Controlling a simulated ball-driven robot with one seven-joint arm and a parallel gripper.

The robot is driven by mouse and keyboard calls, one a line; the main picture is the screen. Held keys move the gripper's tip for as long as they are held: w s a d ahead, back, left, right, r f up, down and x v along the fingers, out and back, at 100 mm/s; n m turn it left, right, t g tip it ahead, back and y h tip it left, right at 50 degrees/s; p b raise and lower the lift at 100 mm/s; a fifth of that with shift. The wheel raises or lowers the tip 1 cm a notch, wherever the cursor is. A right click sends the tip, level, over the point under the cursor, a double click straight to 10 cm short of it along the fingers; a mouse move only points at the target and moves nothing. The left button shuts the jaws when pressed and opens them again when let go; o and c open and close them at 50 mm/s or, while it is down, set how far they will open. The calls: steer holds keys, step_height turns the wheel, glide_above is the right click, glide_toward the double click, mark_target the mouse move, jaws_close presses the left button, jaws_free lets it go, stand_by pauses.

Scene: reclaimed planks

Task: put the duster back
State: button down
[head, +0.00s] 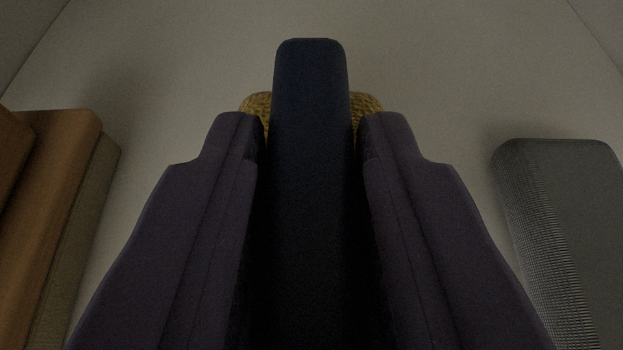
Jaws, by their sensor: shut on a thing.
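My gripper (311,130) shows in the head view as two dark purple fingers, one on each side of a long navy bar. It is shut on this navy bar (310,75), which I take to be the duster. The bar has a rounded far end that reaches past the fingertips. A yellow, rough-textured thing (257,103) shows on both sides of the bar, just beyond the fingertips. The bar and fingers hide most of it, and I cannot tell whether it is part of the duster or a separate thing behind it.
Brown and tan block-like things (65,190) stand at the left. A grey block with a mesh-like side (570,200) stands at the right. A plain pale surface (180,60) lies beyond, with edges at both upper corners. Bare room shows between the fingers and each side thing.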

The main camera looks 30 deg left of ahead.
steer(key=shift+f, duration=0.6)
steer(key=shift+f, duration=0.1)
steer(key=shift+f+b, duration=0.15)
steer(key=shift+b, duration=0.15)
steer(key=c, duration=0.9)
jaws_free()
steer(key=shift+r, duration=0.2)
steer(key=shift+s+d+r+p, duration=0.15)
steer(key=shift+s+r+p, duration=0.05)
steer(key=shift+p, duration=0.15)
steer(key=v, duration=1.1)
steer(key=shift+s+d, duration=0.15)
steer(key=shift+s, duration=0.1)
